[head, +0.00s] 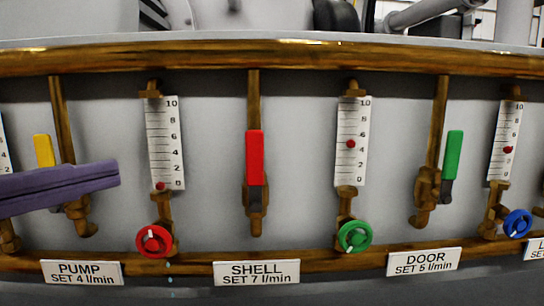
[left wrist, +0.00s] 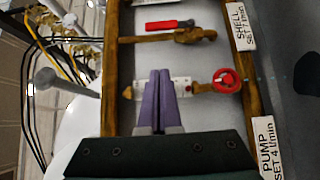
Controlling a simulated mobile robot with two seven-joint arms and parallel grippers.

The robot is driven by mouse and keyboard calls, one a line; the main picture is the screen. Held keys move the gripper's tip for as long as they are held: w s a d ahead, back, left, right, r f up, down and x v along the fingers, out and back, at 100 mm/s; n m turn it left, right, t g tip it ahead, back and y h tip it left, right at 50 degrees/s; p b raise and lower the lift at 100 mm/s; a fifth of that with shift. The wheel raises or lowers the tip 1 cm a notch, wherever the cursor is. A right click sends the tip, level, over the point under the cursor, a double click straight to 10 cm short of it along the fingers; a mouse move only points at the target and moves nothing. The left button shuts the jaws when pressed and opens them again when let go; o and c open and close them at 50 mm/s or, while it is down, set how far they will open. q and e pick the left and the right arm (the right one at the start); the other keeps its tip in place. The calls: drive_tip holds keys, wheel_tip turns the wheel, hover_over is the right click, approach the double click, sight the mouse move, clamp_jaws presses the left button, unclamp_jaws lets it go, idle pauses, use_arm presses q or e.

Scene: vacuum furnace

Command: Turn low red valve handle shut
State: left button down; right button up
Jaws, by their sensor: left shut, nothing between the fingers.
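A round red valve handle (head: 153,241) sits low on the panel, under a white gauge whose red ball rests at the bottom. It also shows in the left wrist view (left wrist: 226,80). A red lever handle (head: 254,158) hangs upright on the pipe above the SHELL label; in the left wrist view (left wrist: 168,24) it lies along the pipe. My left gripper (head: 114,174) has purple fingers, pressed together and empty. It is left of and above the round red handle, apart from it. It also shows in the left wrist view (left wrist: 159,74). My right gripper is not in view.
Blue drops (head: 171,281) show below the round red handle. A yellow lever (head: 44,150) is just above my left fingers. A green round handle (head: 354,237), a green lever (head: 453,154) and a blue round handle (head: 517,223) are to the right. Brass pipes run above and below.

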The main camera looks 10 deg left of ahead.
sight(255, 173)
use_arm(q)
drive_tip(key=s+d+p+x, duration=0.1)
drive_tip(key=p+x, duration=0.4)
drive_tip(key=x, duration=0.7)
drive_tip(key=shift+d, duration=0.9)
